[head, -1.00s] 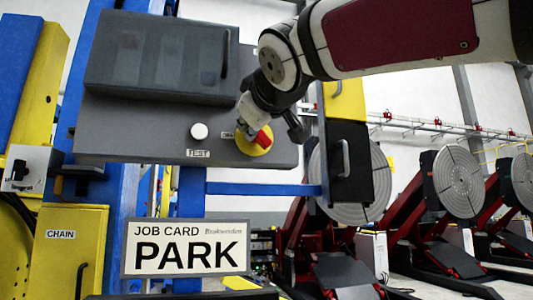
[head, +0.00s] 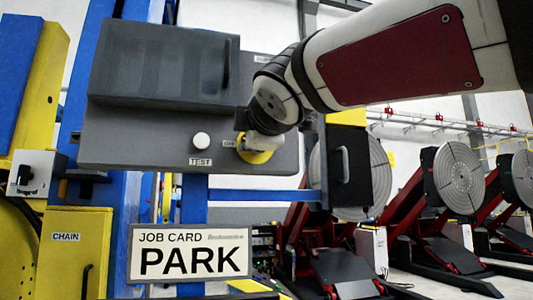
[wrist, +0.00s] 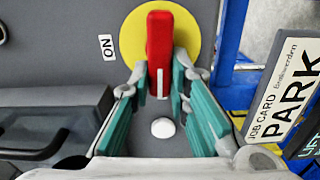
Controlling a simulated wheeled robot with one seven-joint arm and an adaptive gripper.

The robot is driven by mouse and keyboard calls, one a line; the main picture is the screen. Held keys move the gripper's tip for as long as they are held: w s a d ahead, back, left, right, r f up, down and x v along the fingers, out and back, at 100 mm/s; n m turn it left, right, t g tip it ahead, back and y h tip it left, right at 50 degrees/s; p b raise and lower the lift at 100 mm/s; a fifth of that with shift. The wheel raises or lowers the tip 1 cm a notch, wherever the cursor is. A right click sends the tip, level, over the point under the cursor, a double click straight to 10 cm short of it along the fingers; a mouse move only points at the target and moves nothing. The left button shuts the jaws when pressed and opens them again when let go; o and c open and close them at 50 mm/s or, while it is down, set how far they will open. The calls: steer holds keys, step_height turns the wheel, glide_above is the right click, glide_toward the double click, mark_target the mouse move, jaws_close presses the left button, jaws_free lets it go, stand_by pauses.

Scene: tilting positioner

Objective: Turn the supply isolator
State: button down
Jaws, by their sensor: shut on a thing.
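The supply isolator shows in the wrist view as a red handle (wrist: 159,35) on a round yellow plate (wrist: 130,38). The handle stands upright in that picture, with a white mark at its lower end. An "ON" label (wrist: 107,47) sits left of the plate. My gripper (wrist: 161,70) has its green-padded fingers on both sides of the handle's lower part, shut on it. In the head view my gripper (head: 262,146) covers the handle. Only part of the yellow plate (head: 256,157) shows there.
A white button (head: 200,140) above a "TEST" label is left of the isolator on the grey panel (head: 130,140). A dark handled cover (head: 150,70) stands out above. A job card (head: 190,252) reading "PARK" is below. A black handled box (head: 352,165) is right.

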steer(key=shift+f+n, duration=0.1)
steer(key=shift+n, duration=0.2)
stand_by(0.4)
steer(key=c, duration=1.5)
jaws_free()
steer(key=v, duration=1.2)
